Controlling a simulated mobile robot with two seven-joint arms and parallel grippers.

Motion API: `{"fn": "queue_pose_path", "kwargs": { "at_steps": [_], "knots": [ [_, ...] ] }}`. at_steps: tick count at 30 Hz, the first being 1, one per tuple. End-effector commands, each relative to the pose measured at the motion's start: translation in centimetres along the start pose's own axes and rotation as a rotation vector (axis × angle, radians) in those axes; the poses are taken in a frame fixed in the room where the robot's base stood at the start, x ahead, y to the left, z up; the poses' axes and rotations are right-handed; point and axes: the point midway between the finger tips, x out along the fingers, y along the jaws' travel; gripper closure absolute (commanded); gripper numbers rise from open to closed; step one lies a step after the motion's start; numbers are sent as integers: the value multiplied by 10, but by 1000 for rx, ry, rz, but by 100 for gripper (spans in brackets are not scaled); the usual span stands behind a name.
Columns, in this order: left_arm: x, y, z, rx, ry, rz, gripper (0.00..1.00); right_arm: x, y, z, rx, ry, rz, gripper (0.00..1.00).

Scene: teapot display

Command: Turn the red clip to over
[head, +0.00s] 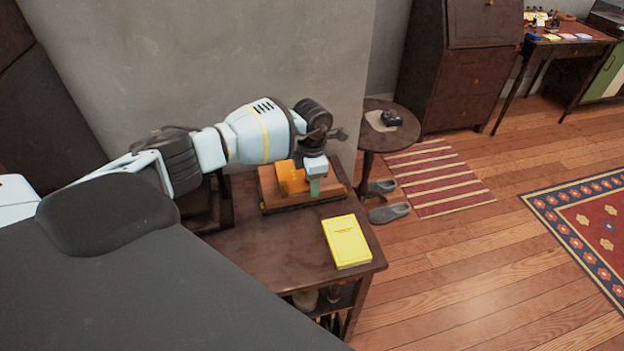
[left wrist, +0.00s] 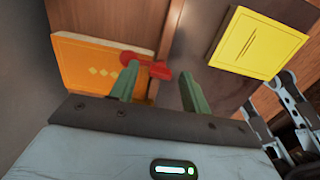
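The red clip (left wrist: 152,66) shows in the left wrist view as a small red piece beside the right edge of an orange panel (left wrist: 82,68) with pale diamond marks. My left gripper (left wrist: 160,70) has its two green fingers apart. The clip lies at the fingertips, partly overlapped by the left finger; I cannot tell whether they touch. In the head view my left gripper (head: 314,187) is low over a wooden board (head: 330,187), next to the orange piece (head: 291,177). The clip cannot be made out there. My right gripper is not clearly seen.
A yellow book (head: 346,240) lies on the dark table (head: 270,250) in front of the board; it also shows in the left wrist view (left wrist: 257,43). A wall stands behind the table. A small round table (head: 407,128) with a dark object stands beyond, to the right.

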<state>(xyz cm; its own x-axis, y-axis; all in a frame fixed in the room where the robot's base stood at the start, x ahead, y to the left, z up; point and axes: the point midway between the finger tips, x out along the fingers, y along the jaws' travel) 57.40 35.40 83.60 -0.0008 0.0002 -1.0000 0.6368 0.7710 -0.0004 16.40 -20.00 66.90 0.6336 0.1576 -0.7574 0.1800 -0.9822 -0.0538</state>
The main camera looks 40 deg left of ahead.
Motion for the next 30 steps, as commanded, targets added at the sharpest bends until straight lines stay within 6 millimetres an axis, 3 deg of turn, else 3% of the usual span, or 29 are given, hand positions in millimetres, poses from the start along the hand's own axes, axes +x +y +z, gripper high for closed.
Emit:
{"fn": "queue_pose_path", "kwargs": {
  "at_steps": [7, 21, 30],
  "knots": [
    [-8, 0, 1, 2, -3, 1, 53, 0, 0, -1, 0, 2, 0, 100],
    [-73, 0, 0, 0, -1, 1, 53, -2, 0, -4, 0, 7, 0, 100],
    [-78, 0, 0, -1, 0, 0, 53, -2, 0, -4, 0, 6, 0, 100]
  ]
}}
